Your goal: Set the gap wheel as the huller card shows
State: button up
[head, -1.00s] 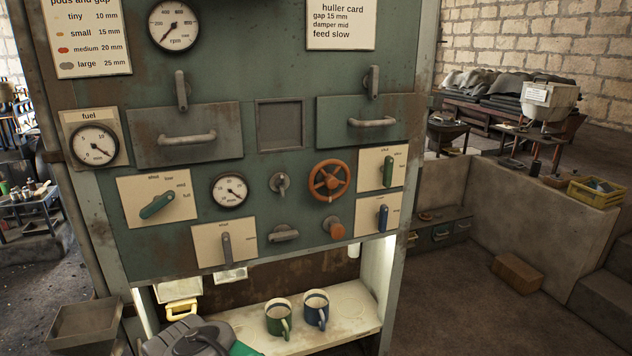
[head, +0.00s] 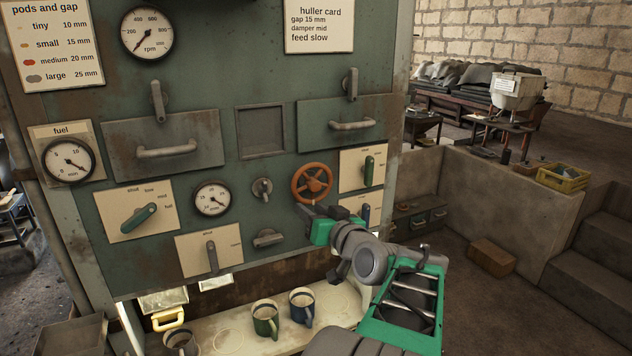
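The huller card (head: 319,24) at the top right of the panel reads gap 15 mm, damper mid, feed slow. The orange gap wheel (head: 312,183) has spokes and sits right of the panel's middle. A small round gauge (head: 212,199) left of it carries numbers around 15 to 25; its needle slants to the lower right, but I cannot read it exactly. My gripper (head: 306,210) is at the wheel's lower rim, in front of or touching it. Its fingertips are small and partly lost against the wheel, so their opening is unclear.
A green-handled lever (head: 139,217) is on the left, and a grey knob (head: 262,189) lies between gauge and wheel. A green lever (head: 368,170) is right of the wheel. My arm covers the panel's lower right. Green (head: 265,320) and blue (head: 302,307) mugs stand on the shelf below.

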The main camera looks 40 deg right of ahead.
aim_at(316, 188)
jog(key=s+d+r+t+h, duration=0.1)
jog(key=s+d+r, duration=0.1)
jog(key=d+r, duration=0.1)
jog(key=shift+m, duration=0.4)
jog(key=p+x, duration=0.1)
jog(key=x, duration=0.3)
jog(key=p+x, duration=0.1)
jog(key=x, duration=0.2)
jog(key=shift+w+d+f, duration=0.2)
jog(key=shift+w+d, duration=0.05)
jog(key=shift+w, duration=0.1)
jog(key=shift+c, duration=0.3)
grip_shut()
